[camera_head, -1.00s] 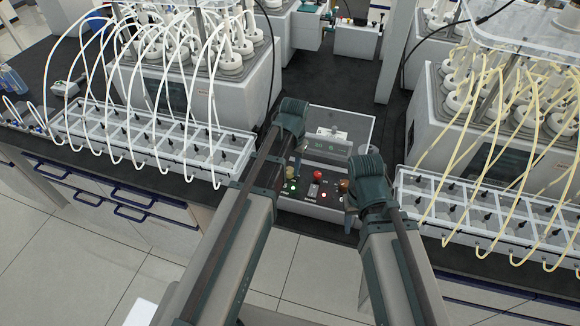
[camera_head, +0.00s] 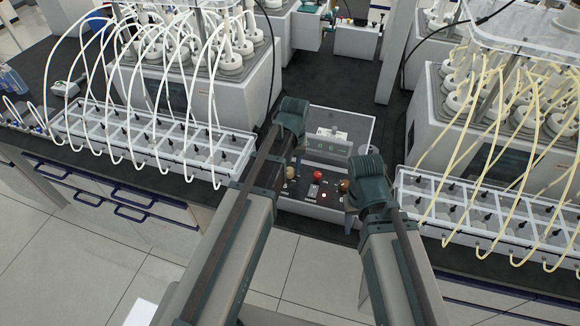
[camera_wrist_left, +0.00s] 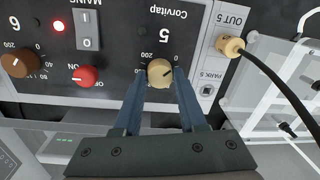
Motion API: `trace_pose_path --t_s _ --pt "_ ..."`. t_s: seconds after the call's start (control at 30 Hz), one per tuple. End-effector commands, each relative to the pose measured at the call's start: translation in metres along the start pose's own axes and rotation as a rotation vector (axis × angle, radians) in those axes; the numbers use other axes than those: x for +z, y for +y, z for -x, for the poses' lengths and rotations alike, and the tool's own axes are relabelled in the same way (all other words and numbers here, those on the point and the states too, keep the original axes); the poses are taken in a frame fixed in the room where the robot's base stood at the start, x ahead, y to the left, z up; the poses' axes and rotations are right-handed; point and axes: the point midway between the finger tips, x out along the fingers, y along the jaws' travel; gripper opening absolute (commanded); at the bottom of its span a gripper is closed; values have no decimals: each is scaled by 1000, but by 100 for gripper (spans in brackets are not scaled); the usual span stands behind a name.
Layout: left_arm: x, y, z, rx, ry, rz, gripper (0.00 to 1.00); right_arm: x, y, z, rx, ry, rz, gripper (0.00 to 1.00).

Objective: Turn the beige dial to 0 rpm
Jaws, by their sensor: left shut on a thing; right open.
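The beige dial (camera_wrist_left: 160,72) sits on a dark control panel, under a "Corvitap 5" label that appears upside down in the left wrist view. My left gripper (camera_wrist_left: 160,80) has its two blue fingers closed on either side of this dial. A short dark mark shows on the dial's face; the exact reading is unclear. In the head view my left gripper (camera_head: 293,168) reaches down to the control box (camera_head: 310,208), partly hiding the dial. My right gripper (camera_head: 349,188) is open beside the brown dial (camera_wrist_left: 20,62) at the box's right side.
A black cable plugs into a beige socket (camera_wrist_left: 230,45). Clear tube racks stand left (camera_head: 150,140) and right (camera_head: 480,215) of the box.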

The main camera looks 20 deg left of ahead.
Motion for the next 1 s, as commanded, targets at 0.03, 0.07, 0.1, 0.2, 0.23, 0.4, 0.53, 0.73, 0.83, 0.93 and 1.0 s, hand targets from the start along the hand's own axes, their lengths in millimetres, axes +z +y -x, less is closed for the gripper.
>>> trace_pose_path --t_s 0.03,0.07,0.1,0.2,0.23,0.4,0.53,0.73,0.83,0.93,1.0 --pt "0 0 0 0 0 2 0 0 0 0 0 0 0 50" --pt "0 0 0 0 0 2 0 0 0 0 0 0 0 50" --pt "0 0 0 0 0 2 0 0 0 0 0 0 0 50" --pt "0 0 0 0 0 1 50 0 0 0 0 0 0 50" --pt "0 0 0 0 0 1 55 0 0 0 0 0 0 50" --pt "0 0 0 0 0 0 71 0 0 0 0 0 0 50" --pt "0 0 0 0 0 0 71 0 0 0 0 0 0 50" --pt "0 0 3 0 0 0 71 0 0 3 0 0 0 50" --pt "0 0 9 0 0 0 71 0 1 9 0 0 0 50" --pt "0 0 18 0 0 -1 71 1 2 18 0 0 0 50" --pt "0 0 26 0 0 -1 71 2 2 26 0 0 1 50"
